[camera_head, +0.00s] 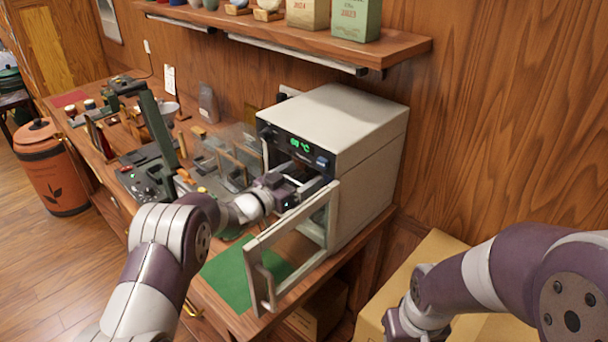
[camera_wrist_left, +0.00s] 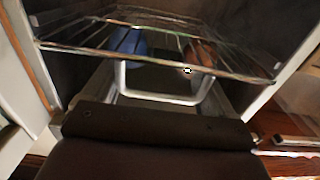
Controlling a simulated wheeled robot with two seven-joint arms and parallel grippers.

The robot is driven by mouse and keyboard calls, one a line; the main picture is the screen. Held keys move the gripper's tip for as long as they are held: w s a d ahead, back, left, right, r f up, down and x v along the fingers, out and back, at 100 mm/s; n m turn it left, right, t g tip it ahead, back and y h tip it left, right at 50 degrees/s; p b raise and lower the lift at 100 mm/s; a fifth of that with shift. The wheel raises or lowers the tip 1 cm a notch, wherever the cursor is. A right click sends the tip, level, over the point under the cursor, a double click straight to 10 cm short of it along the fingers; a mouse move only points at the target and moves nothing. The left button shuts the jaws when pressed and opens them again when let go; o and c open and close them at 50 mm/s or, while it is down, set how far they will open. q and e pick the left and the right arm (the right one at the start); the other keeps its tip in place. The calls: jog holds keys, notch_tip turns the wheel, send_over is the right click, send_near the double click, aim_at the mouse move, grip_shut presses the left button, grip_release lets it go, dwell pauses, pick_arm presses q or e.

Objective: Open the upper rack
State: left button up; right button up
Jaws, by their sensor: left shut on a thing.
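A cream drying oven (camera_head: 365,145) stands on the bench with its glass door (camera_head: 256,270) swung open toward me. Its green display reads a temperature. My left gripper (camera_head: 300,190) is at the open mouth of the oven. In the left wrist view, a wire rack (camera_wrist_left: 150,52) spans the chamber, and a pale U-shaped handle (camera_wrist_left: 160,97) lies just beyond the dark gripper body. The gripper is shut on this handle; its fingertips are mostly hidden. A blue thing and a brown thing show behind the wires. My right gripper (camera_head: 402,326) is low at the picture's bottom, partly cut off.
A green mat (camera_head: 228,279) lies on the bench by the open door. Left of the oven stand clear panels and a dark-green device (camera_head: 150,170). A shelf (camera_head: 300,35) with boxes hangs above. A cardboard box (camera_head: 425,262) is at the right.

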pick_arm(q)
jog(key=v, duration=1.2)
jog(key=shift+s+f+p, duration=0.15)
jog(key=shift+f+p, duration=0.05)
jog(key=shift+p, duration=0.2)
jog(key=o, duration=1.2)
jog(key=shift+d+r, duration=0.1)
jog(key=b+v, duration=0.2)
jog(key=v, duration=1)
jog(key=shift+s+a, duration=0.2)
jog(key=shift+a, duration=0.05)
